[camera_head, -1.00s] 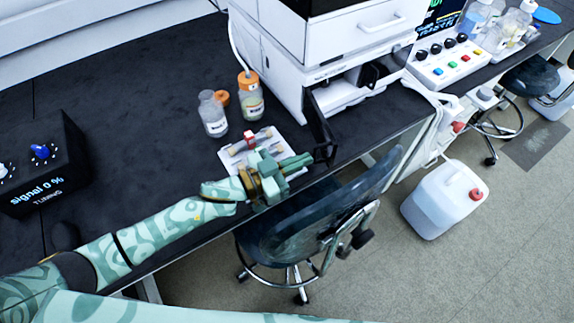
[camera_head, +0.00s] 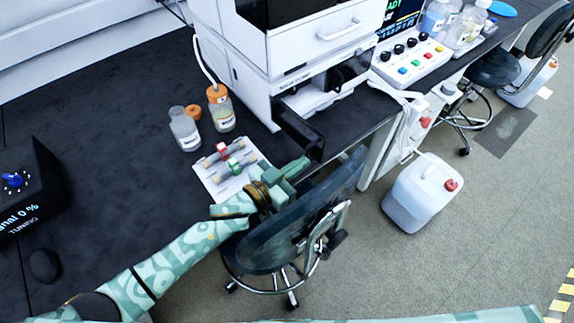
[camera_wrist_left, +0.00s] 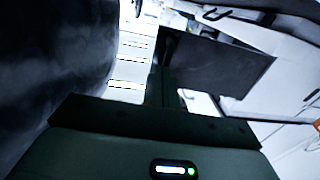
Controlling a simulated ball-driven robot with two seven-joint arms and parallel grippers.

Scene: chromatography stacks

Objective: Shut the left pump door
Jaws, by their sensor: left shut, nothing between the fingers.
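The left pump door (camera_head: 299,131) is a dark panel at the lower left of the white instrument stack. It stands open, swung out over the bench's front edge. My left gripper (camera_head: 301,164) is shut and empty. Its fingertips are at the door's outer lower end, on the side away from the pump opening; whether they touch it I cannot tell. In the left wrist view the dark door panel (camera_wrist_left: 215,65) fills the area just beyond the shut fingers (camera_wrist_left: 163,88). My right gripper is not in view.
A chair back (camera_head: 300,215) stands close beside my left gripper. A white tray (camera_head: 207,184) with columns, a clear bottle (camera_head: 184,132) and an orange-capped bottle (camera_head: 221,112) are on the bench. A white canister (camera_head: 418,197) stands on the floor.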

